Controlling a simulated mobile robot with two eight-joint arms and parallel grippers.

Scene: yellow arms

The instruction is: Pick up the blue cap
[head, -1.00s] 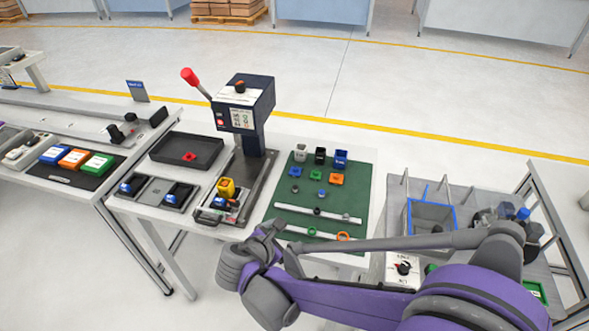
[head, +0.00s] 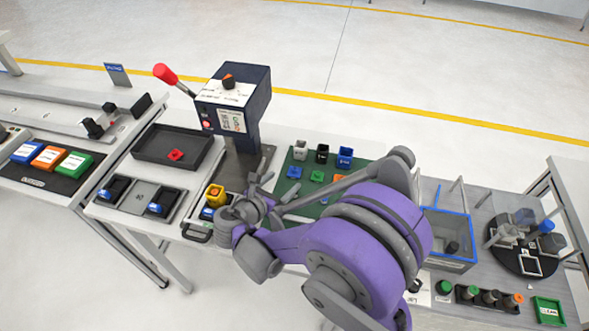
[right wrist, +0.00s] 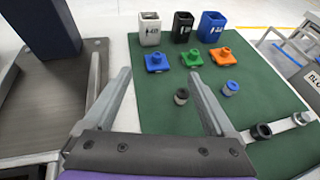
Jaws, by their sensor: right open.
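The blue cap (right wrist: 157,61) lies on the green mat (right wrist: 150,110), in front of the white bin, at the left of a row with a green cap (right wrist: 191,57) and an orange cap (right wrist: 223,56). In the head view the blue cap (head: 294,172) shows left of my right arm. My right gripper (right wrist: 161,84) is open, its two fingers spread, with nothing between them. The blue cap appears beyond the fingertips and apart from them. In the head view the right gripper (head: 264,190) is at the mat's left edge, partly hidden by its own wrist. My left gripper is not in view.
White (right wrist: 150,29), black (right wrist: 182,27) and blue (right wrist: 211,27) bins stand behind the caps. Small cylindrical parts (right wrist: 182,97) lie nearer. The dark lever press (head: 236,100) stands left of the mat. A blue-rimmed clear box (head: 447,262) is to the right.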

